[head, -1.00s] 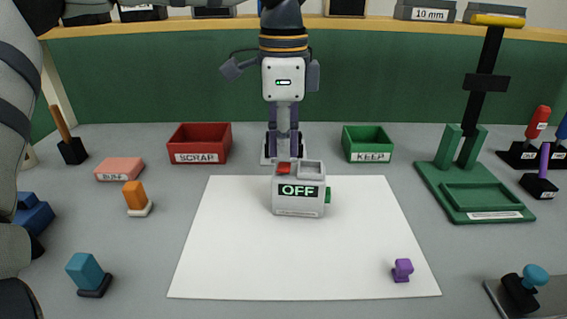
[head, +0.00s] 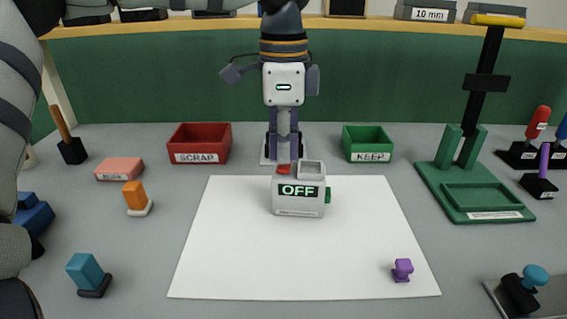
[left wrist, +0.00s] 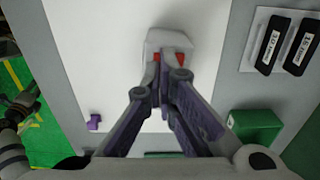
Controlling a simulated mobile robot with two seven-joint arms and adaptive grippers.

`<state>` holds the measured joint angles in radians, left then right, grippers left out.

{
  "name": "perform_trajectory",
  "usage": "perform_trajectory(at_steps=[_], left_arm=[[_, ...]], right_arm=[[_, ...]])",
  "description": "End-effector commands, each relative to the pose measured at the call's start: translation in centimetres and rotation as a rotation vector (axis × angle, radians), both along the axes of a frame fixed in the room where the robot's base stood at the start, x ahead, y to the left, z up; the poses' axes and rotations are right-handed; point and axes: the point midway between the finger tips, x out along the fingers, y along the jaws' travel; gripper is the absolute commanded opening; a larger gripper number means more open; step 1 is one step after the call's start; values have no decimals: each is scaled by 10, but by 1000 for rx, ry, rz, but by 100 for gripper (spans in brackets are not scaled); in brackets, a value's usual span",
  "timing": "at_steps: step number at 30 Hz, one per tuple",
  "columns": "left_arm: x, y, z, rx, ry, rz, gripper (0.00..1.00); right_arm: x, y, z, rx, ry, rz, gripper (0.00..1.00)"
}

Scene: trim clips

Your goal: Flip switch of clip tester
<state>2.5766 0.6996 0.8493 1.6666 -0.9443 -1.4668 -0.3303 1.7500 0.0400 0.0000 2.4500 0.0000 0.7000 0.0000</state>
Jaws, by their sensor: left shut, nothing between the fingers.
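The clip tester (head: 299,205) is a grey box on the white mat (head: 250,262), and its display reads OFF. Its red switch (head: 283,170) is on top at the left, beside a grey-rimmed recess. My left gripper (head: 288,158) points straight down, shut and empty, with its fingertips just above or at the back of the red switch. I cannot tell whether they touch. In the left wrist view the tester (left wrist: 170,37) lies beyond the fingertips (left wrist: 168,60), with red showing on both sides of them. My right gripper is not in view.
A red SCRAP bin (head: 200,144) and a green KEEP bin (head: 368,144) stand behind the mat. A purple clip (head: 402,270) lies on the mat's front right. Orange (head: 135,195) and teal (head: 84,271) clips stand left. A green fixture (head: 480,195) stands right.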

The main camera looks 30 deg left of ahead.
Motion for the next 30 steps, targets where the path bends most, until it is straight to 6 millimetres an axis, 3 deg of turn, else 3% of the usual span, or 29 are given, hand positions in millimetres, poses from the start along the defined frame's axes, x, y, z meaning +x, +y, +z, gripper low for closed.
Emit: perform_trajectory(at_steps=[30], left_arm=[[0, 0, -16, 1, 2, 0, 0]], right_arm=[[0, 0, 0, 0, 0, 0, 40]])
